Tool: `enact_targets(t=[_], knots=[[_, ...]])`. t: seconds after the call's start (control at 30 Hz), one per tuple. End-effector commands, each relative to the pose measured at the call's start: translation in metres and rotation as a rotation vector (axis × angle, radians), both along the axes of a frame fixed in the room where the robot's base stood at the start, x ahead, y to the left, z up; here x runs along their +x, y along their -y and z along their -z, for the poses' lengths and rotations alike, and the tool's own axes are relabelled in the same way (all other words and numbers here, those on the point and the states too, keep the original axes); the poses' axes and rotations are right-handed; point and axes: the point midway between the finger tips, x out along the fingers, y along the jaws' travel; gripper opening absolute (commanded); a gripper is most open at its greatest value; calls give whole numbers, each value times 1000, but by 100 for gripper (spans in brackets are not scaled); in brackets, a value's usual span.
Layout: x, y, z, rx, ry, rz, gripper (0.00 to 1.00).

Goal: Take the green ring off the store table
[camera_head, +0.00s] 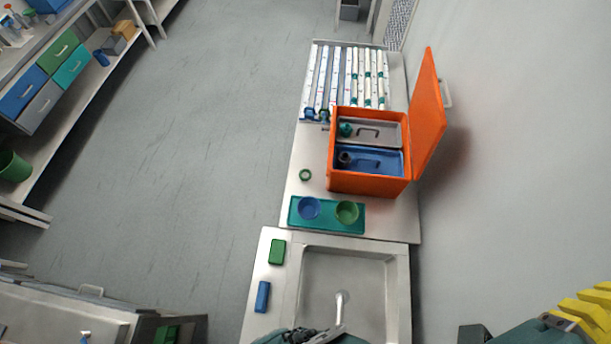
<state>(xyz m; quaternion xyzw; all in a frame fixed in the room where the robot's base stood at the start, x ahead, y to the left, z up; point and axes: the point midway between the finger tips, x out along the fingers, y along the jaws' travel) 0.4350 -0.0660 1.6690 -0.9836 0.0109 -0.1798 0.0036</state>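A small green ring (305,175) lies flat on the pale table (303,150), near its left edge. It is left of the orange box and just above the teal tray in the picture. Nothing touches it and it is fully in view. Dark parts that seem to be my gripper (318,336) show at the bottom edge, over the near side of the sink unit and well apart from the ring. They are small and cut off by the frame, so the state of the fingers cannot be made out.
An open orange box (370,184) holds grey and blue lidded trays. A teal tray (328,228) carries a blue cup (308,208) and a green cup (347,212). Long white racks (345,75) lie behind. A sink (345,285) with a tap is nearest.

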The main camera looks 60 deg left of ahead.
Motion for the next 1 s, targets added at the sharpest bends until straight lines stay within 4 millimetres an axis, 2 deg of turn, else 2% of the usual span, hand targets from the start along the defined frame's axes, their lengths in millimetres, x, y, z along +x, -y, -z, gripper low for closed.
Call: enact_targets(t=[0.3, 0.4, 0.7, 0.77, 1.0], knots=[[0, 0, 0, -1, 0, 1, 0], [0, 0, 0, -1, 0, 1, 23], [0, 0, 0, 0, 0, 1, 80], [0, 0, 0, 0, 0, 1, 90], [0, 0, 0, 0, 0, 1, 90]])
